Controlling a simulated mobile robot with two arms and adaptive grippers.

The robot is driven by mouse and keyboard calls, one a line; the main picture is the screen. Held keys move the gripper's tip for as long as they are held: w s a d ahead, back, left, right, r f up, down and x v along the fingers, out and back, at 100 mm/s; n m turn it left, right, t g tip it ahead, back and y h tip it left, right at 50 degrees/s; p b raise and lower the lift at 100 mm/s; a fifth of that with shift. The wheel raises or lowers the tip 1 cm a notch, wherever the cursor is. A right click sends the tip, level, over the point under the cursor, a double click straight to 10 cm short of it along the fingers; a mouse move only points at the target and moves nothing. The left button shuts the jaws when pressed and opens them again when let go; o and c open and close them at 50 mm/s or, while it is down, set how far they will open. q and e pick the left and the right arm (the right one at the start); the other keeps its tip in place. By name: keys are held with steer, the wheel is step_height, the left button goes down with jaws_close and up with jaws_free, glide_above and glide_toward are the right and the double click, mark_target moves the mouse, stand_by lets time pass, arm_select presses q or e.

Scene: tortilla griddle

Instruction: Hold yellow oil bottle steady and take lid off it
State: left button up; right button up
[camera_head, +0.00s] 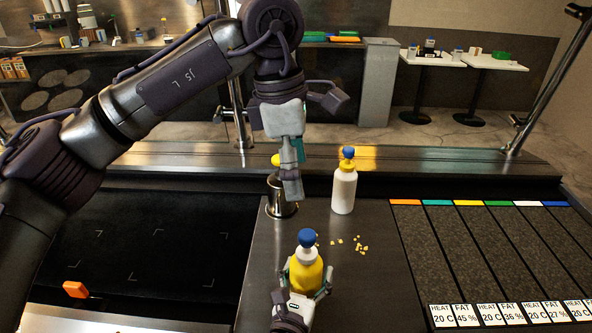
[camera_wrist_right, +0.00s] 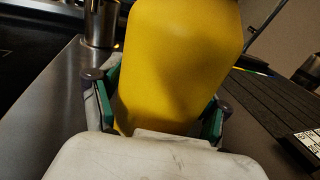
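The yellow oil bottle (camera_head: 306,277) stands upright at the front of the metal counter. It has a white neck and a round blue lid (camera_head: 307,238) on top. My right gripper (camera_head: 305,284) has its fingers around the bottle's lower body. In the right wrist view the yellow body (camera_wrist_right: 180,65) fills the space between the two green pads, which look to be in contact with its sides. My left gripper (camera_head: 291,190) points down farther back, beside a metal cup and away from the oil bottle. It shows edge-on, so its finger gap is hidden.
A metal cup (camera_head: 280,207) with a yellow-topped item stands behind my left gripper. A white bottle (camera_head: 344,191) with yellow collar and blue cap stands right of it. Yellow crumbs (camera_head: 358,245) lie between the bottles. Dark griddle strips (camera_head: 480,245) lie to the right.

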mark_target(301, 292)
steer(key=o, duration=0.5)
steer(key=shift+c, duration=0.2)
steer(key=c, duration=0.6)
steer(key=shift+o, duration=0.2)
steer(key=shift+s, duration=0.15)
steer(key=shift+p+v, duration=1)
steer(key=shift+v, duration=1.3)
steer(key=shift+p+v, duration=0.5)
steer(key=shift+v, duration=1.1)
